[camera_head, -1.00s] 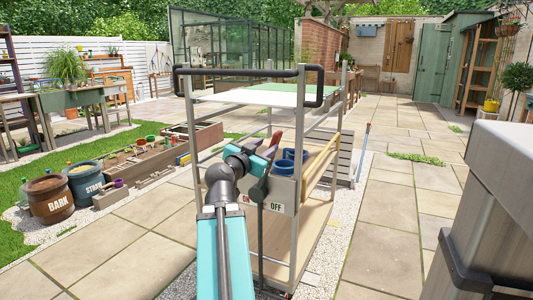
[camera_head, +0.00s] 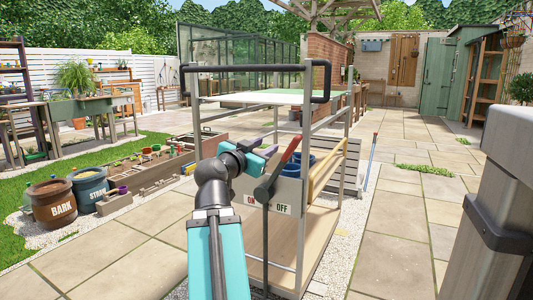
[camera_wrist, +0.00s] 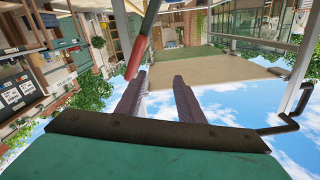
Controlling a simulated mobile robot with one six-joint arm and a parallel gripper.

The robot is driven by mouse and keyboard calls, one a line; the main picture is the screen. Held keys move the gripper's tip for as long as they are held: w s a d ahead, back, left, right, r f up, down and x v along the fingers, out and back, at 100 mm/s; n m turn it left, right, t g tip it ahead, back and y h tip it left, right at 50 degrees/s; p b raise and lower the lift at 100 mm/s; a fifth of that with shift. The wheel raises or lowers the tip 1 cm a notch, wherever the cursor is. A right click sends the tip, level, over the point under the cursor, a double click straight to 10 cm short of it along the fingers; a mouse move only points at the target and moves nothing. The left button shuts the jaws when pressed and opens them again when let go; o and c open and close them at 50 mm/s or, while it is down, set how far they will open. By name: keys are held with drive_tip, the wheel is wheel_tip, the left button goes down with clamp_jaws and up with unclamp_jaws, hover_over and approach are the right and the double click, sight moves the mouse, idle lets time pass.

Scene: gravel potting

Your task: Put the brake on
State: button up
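The brake lever (camera_head: 283,155) has a red grip and a dark shank. It leans up to the right from its pivot on the cart's near end panel. The panel's label (camera_head: 267,204) reads ON at left and OFF at right, and the lever leans toward the OFF side. My gripper (camera_head: 265,152) is just left of the lever at grip height. In the wrist view my gripper (camera_wrist: 160,82) has two purplish fingers apart with an empty gap. The red grip (camera_wrist: 138,57) shows there beside the left finger's tip, outside the gap; I cannot tell whether they touch.
The metal-framed cart (camera_head: 355,130) has a black push handle (camera_head: 255,69) above my gripper and blue pots (camera_head: 325,165) inside. BARK (camera_head: 53,203) and STONE (camera_head: 90,190) tubs stand left. A grey metal post (camera_head: 500,205) is close at right. Paving right of the cart is clear.

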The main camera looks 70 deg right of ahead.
drive_tip(key=shift+a+b, duration=0.55)
drive_tip(key=shift+a, duration=0.15)
